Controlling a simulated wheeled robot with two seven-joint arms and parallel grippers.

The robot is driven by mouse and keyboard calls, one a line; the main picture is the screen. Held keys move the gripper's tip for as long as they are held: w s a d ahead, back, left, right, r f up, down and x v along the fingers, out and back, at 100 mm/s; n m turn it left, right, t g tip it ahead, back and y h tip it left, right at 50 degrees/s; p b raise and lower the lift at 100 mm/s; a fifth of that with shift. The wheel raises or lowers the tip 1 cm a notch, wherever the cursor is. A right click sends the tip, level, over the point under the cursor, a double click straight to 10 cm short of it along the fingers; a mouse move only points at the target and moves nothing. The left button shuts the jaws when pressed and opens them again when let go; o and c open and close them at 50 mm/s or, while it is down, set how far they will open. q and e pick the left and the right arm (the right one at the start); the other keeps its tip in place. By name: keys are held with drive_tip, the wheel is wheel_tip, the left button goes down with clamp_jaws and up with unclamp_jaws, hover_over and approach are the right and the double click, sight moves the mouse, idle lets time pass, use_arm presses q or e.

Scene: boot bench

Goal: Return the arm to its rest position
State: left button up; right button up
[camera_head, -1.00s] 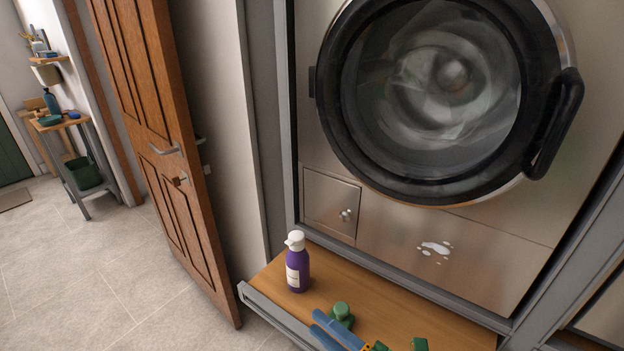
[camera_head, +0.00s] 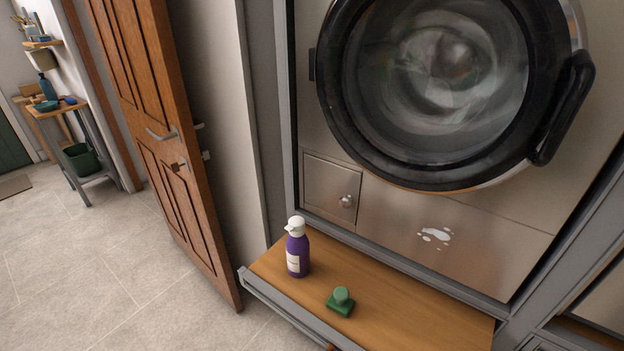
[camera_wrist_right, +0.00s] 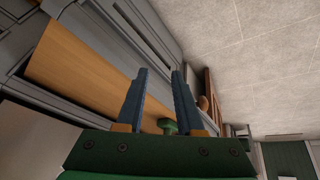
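My right gripper (camera_wrist_right: 160,100) shows in the right wrist view with its two blue fingers apart and nothing between them. It is out of the head view. In the right wrist view the wooden bench top (camera_wrist_right: 85,75) lies to the left of the fingers, and a green object (camera_wrist_right: 167,125) shows beyond and between the finger bases. In the head view a green stamp-shaped block with a knob (camera_head: 341,301) sits on the wooden bench top (camera_head: 400,315). My left gripper is in neither view.
A purple bottle with a white cap (camera_head: 297,248) stands upright on the bench. Behind is a front-loading machine with a round door (camera_head: 440,90), a small closed hatch (camera_head: 331,192) and a white splash (camera_head: 434,235) on its panel. A wooden door (camera_head: 165,130) stands at left; the tiled floor (camera_head: 90,270) is clear.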

drive_tip(key=s+f+g, duration=0.2)
drive_tip(key=s+f, duration=0.1)
drive_tip(key=f, duration=0.7)
drive_tip(key=s+f+g, duration=0.1)
drive_tip(key=s+f, duration=0.3)
drive_tip(key=f, duration=0.6)
drive_tip(key=s+d+f+g, duration=0.1)
drive_tip(key=s+d+f, duration=0.1)
drive_tip(key=s+f, duration=0.5)
drive_tip(key=s, duration=0.3)
drive_tip(key=shift+s+f+m, duration=0.3)
drive_tip(key=shift+s+f, duration=0.1)
